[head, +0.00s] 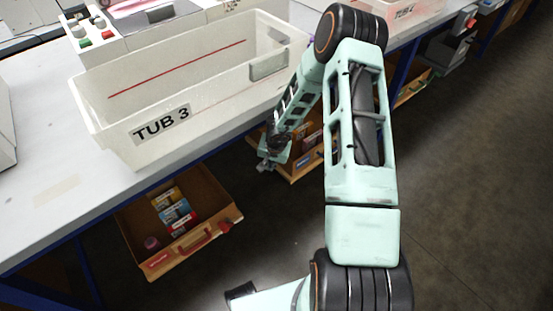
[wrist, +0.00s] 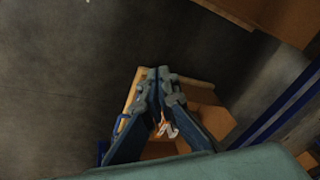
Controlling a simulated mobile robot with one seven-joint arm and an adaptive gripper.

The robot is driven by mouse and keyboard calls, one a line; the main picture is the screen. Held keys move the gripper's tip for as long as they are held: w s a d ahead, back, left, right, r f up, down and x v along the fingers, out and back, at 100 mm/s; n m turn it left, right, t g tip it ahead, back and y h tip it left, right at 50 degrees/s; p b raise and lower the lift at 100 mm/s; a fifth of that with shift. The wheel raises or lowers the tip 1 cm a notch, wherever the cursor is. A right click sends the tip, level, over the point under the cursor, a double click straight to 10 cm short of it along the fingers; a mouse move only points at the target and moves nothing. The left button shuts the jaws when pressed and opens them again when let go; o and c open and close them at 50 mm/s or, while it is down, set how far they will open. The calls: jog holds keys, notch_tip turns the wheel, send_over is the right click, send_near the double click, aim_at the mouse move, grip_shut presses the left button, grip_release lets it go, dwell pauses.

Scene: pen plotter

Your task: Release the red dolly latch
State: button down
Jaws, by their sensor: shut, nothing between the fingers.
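A low wooden box (head: 205,180) sits under the table's front edge at lower left in the head view. The red part is not visible there.
A white tub (head: 115,140) labelled TUB 3 stands on the grey table (head: 50,200) above the boxes. Small cartons (head: 175,212) lie in the left box. Blue table legs (head: 95,255) stand nearby. The floor (head: 470,200) at right is clear.

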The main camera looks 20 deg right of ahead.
jog(key=shift+s+d+r+n, duration=0.1)
jog(key=shift+s+r+n, duration=0.05)
jog(key=shift+r, duration=0.4)
jog(key=shift+s+d+r+n, duration=0.1)
jog(key=shift+s+r+n, duration=0.05)
jog(key=shift+r, duration=0.35)
